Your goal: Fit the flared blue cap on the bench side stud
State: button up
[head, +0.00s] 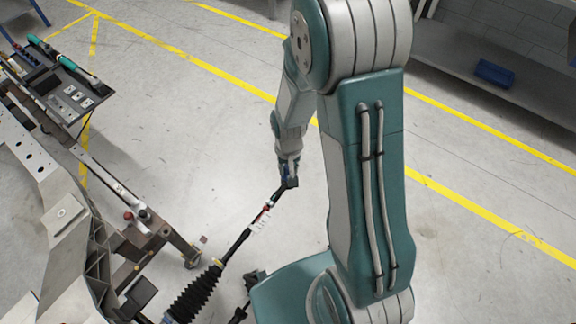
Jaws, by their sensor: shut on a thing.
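My gripper (287,172) hangs pointing down in the middle of the head view, above the floor. It is shut on the upper end of a black cable (239,243), by a dark end piece (292,183). A small bluish patch shows between the fingers; I cannot tell whether it is the flared blue cap. The cable runs down left, with a white tag (261,222) and red and white bands, to a ribbed black boot (193,297). The side stud cannot be made out for certain.
A metal fixture frame (66,214) with rails and a small reddish knob (128,215) fills the left. A dark tool tray (70,92) stands behind it. A blue box (495,73) lies on a shelf at upper right.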

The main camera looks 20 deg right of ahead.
jog(key=shift+f, duration=1.05)
dwell(0.5)
jog(key=o, duration=0.9)
jog(key=shift+r, duration=3.55)
